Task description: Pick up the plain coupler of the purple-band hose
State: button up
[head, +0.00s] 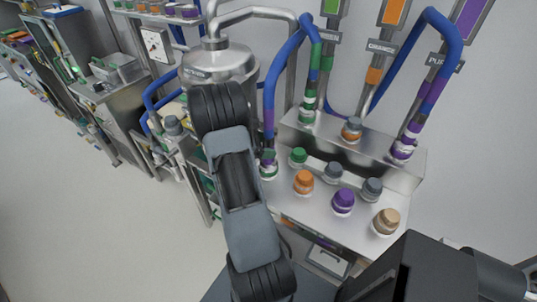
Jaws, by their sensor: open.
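A blue hose with purple bands (432,95) arches in front of the wall at the right, under a purple sign (470,15). One end drops into a purple-and-white coupler (403,150) on the raised metal ledge. Its other leg runs down to the left behind the orange sign area, and I cannot make out a plain coupler on it. Another blue hose (290,55) with green bands arches to its left. A grey coupler-like end (173,125) shows left of the tank, by blue hose; which hose it belongs to is unclear. My gripper is not visible; my arm crosses the centre.
A metal shelf (290,208) holds green (298,156), orange (304,181), purple (343,201), tan (387,221) and grey capped fittings. A steel tank (218,62) stands behind my arm. Benches line the left wall; the floor (70,215) at left is clear.

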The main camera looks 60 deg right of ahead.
jog(key=shift+s+d+f, duration=0.15)
jog(key=shift+s+d, duration=0.05)
jog(key=c, duration=1.2)
